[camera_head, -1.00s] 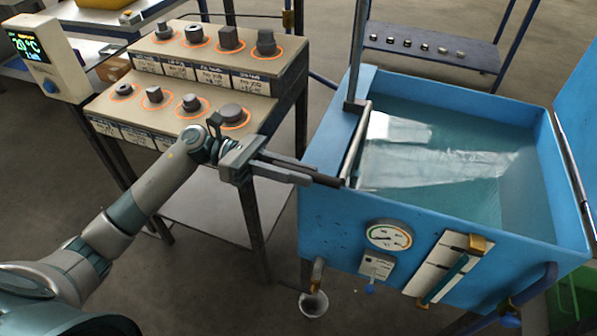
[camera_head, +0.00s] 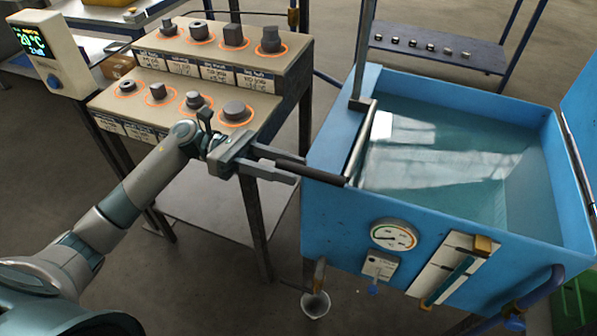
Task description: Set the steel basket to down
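The blue tank (camera_head: 335,215) stands at the right, full of greenish water (camera_head: 450,150). No steel basket can be made out in the water; glare covers part of the surface. At the tank's left rim a grey metal bar (camera_head: 361,142) runs beside an upright post (camera_head: 363,50). A dark handle (camera_head: 325,175) sticks out to the left from the bar's near end, lying low at rim height. My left gripper (camera_head: 300,170) is at the handle's outer end, its two fingers apart, with the handle showing between or behind them; contact cannot be told. My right gripper is not in view.
A stepped stand (camera_head: 205,75) with several dark metal parts is left of the tank, close behind my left arm. A gauge (camera_head: 393,235) and a level tube (camera_head: 452,275) are on the tank's front. A small cup (camera_head: 315,304) is below the spout.

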